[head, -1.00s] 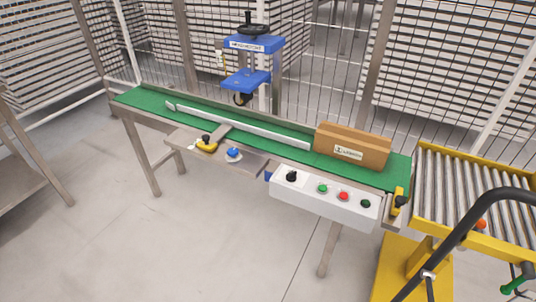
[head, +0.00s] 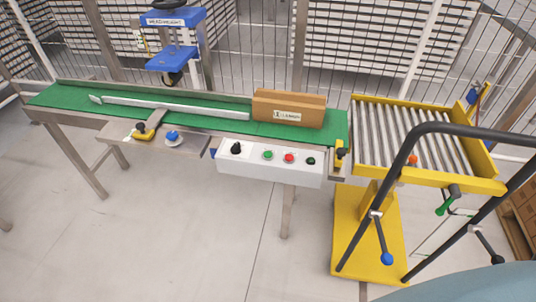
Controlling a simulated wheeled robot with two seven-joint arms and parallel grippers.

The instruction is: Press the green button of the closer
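The closer (head: 180,100) is a conveyor with a green belt, ahead of me in the head view. A white control box (head: 227,163) is mounted on its front side. The box carries a black knob (head: 236,148), a green button (head: 268,155), a red button (head: 289,158) and a dark button (head: 311,161) at its right end. Nothing covers the green button. A brown cardboard box (head: 289,107) lies on the right part of the belt. Neither of my grippers is in view.
A yellow roller cart (head: 345,235) with a black handle stands at the right, against the belt's end. A blue press head (head: 172,18) rises behind the belt. A blue button (head: 172,136) sits on the front ledge. Floor in front of the closer is clear.

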